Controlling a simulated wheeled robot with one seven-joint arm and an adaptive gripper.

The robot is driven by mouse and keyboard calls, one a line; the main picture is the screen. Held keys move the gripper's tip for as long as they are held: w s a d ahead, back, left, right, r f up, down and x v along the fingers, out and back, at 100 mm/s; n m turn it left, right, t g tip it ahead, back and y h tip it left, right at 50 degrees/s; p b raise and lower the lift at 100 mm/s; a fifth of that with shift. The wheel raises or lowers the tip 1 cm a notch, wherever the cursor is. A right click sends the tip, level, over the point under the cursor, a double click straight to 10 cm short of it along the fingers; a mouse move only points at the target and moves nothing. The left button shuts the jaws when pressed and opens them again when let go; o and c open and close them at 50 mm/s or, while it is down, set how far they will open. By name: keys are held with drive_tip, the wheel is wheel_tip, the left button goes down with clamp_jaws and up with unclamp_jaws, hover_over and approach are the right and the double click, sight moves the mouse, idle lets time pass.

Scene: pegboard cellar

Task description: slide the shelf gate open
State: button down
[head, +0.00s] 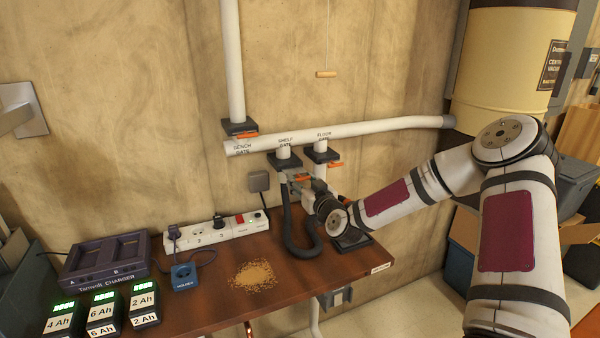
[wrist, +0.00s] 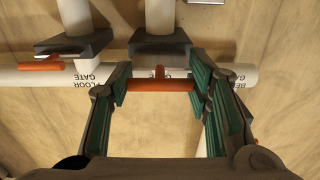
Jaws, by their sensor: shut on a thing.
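The shelf gate (head: 284,159) is a dark block on a pipe stub under the white main pipe, below the label SHELF GATE. Its orange handle (head: 304,178) shows just in front of and below the block. In the wrist view the orange bar handle (wrist: 160,86) lies crosswise, with a short stem towards the dark gate block (wrist: 160,47). My gripper (wrist: 160,80) has a green-padded finger at each end of this bar and is shut on it. In the head view my gripper (head: 303,188) is partly hidden by my wrist.
The floor gate (head: 320,153) with its orange handle (head: 335,164) is close on the right. The bench gate (head: 240,127) is up left. A black hose (head: 289,230) hangs below. A power strip (head: 218,229), charger (head: 105,262) and sawdust pile (head: 253,274) are on the bench.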

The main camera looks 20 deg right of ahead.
drive_tip(key=shift+s+p, duration=0.3)
drive_tip(key=shift+s, duration=0.55)
drive_tip(key=c, duration=0.8)
unclamp_jaws()
drive_tip(key=shift+s, duration=0.1)
drive_tip(key=s, duration=1.2)
